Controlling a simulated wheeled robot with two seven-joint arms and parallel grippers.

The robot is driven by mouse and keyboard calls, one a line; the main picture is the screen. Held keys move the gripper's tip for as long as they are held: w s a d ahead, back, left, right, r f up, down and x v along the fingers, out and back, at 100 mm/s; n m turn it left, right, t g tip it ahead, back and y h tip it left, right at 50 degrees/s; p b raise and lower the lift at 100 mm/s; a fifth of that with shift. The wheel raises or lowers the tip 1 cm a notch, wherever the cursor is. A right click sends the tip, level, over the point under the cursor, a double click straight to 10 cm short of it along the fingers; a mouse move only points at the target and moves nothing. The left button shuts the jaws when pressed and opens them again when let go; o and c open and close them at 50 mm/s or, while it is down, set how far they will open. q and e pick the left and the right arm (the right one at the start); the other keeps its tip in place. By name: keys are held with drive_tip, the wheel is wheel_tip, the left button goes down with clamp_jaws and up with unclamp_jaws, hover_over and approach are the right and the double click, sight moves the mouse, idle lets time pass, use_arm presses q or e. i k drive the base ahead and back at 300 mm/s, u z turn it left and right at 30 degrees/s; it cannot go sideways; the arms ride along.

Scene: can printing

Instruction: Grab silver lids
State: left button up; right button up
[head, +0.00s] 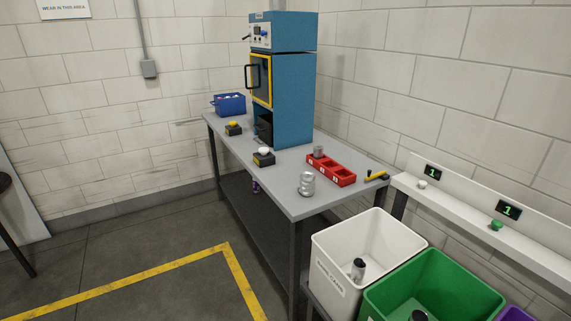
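A short stack of silver round pieces (307,184), which look like lids, stands on the grey table (290,196) near its front edge. A red tray (330,170) with several compartments lies just behind and right of the stack. A grey metallic cylinder (319,152) stands at the tray's far left end; I cannot tell whether it is a can or lids. Neither of my grippers is in view.
A tall blue machine (290,98) stands on the table. Beside it are a blue crate (231,105), a yellow-button box (233,129) and a white-button box (263,157). A yellow-handled tool (376,176) lies at right. White (335,262) and green (385,298) bins stand in front.

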sight(318, 150)
drive_tip(key=u, duration=0.4)
drive_tip(key=k, duration=0.9)
drive_tip(key=u, duration=0.6)
drive_tip(key=i, duration=1.25)
drive_tip(key=z, duration=0.55)
drive_tip(key=i, duration=0.85)
drive_tip(key=z, duration=1.3)
drive_tip(key=i, duration=0.55)
drive_tip(key=z, duration=0.6)
